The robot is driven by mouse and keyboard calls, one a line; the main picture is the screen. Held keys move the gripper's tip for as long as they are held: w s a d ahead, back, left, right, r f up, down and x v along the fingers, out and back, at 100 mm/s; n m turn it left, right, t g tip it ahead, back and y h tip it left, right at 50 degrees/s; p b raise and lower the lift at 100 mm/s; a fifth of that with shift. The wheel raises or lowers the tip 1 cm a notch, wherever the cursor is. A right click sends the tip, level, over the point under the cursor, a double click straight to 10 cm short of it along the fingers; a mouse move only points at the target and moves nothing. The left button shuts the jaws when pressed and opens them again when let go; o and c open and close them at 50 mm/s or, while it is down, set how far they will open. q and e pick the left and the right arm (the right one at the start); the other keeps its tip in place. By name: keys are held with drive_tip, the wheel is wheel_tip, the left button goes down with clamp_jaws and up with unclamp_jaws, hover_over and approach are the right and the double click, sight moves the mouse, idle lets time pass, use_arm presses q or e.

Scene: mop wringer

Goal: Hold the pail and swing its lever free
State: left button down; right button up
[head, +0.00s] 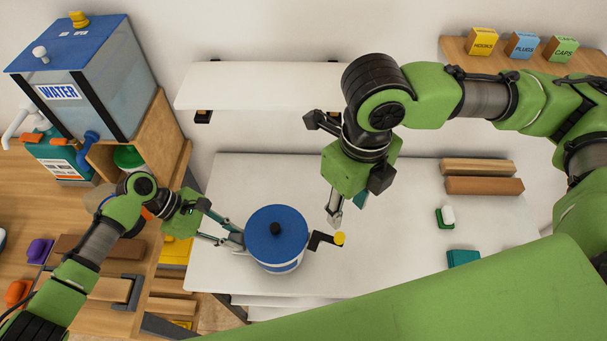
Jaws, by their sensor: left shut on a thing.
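A pail with a blue lid and a black knob (276,232) stands on the white table. A dark crank lever with a yellow knob (339,239) sticks out from its right side. My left gripper (238,241) reaches in from the left and is shut on the left side of the pail; the exact contact is small in view. My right gripper (334,222) points down just above and slightly left of the yellow knob, apart from it as far as I can see. Its fingertips look close together, but I cannot tell whether they are fully shut.
The white table (400,220) is mostly clear around the pail. Wooden blocks (484,186), a green-and-white item (446,216) and a teal block (463,258) lie to the right. A white shelf (260,86) hangs behind. A water tank (115,75) stands at left.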

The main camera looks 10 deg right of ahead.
use_arm(q)
drive_tip(key=shift+s+a+f, duration=0.1)
drive_tip(key=shift+a+f, duration=0.1)
drive_tip(key=shift+f, duration=0.1)
drive_tip(key=c, duration=1.8)
unclamp_jaws()
drive_tip(key=shift+o, duration=0.2)
drive_tip(key=shift+r, duration=0.1)
drive_tip(key=shift+w, duration=0.2)
drive_tip(key=shift+d+r, duration=0.1)
drive_tip(key=shift+a+r, duration=0.2)
drive_tip(key=shift+r, duration=0.05)
drive_tip(key=v, duration=1.1)
drive_tip(key=shift+w, duration=0.15)
drive_tip(key=shift+a, duration=0.15)
